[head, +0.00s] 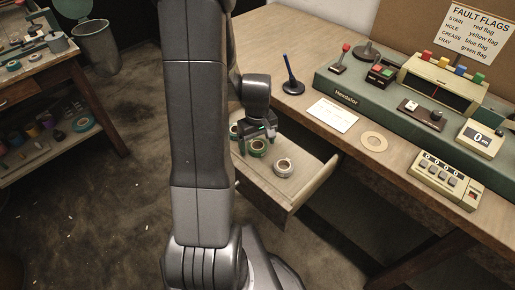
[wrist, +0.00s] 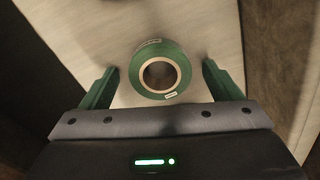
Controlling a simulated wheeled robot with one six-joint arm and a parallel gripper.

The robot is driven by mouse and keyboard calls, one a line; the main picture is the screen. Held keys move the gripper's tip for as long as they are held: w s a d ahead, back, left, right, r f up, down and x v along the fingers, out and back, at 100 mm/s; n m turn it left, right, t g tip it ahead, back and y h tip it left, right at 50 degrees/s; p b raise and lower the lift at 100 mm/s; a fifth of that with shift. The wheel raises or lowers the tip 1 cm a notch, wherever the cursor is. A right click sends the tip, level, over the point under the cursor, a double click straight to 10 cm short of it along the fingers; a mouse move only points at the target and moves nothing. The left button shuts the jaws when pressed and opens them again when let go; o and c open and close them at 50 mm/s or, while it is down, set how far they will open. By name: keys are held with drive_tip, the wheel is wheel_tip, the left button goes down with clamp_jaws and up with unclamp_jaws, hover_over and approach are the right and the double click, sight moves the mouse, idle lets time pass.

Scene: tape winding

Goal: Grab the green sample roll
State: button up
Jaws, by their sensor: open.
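The green sample roll (head: 257,147) lies in the open drawer (head: 285,207) of the desk. In the wrist view the green roll (wrist: 158,50) is a green ring with a pale core and a small white label, lying flat. My gripper (head: 262,132) is above the roll in the head view. In the wrist view my gripper (wrist: 160,85) is open, with one green finger on each side of the roll and gaps between. A white roll (head: 283,167) lies in front of the green one. Another green roll (head: 234,130) is partly hidden by my arm.
The drawer's walls stand around the rolls. A side bench (head: 50,65) stands at left.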

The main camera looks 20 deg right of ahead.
drive_tip(key=shift+f, duration=0.15)
drive_tip(key=c, duration=1.1)
drive_tip(key=shift+o, duration=0.2)
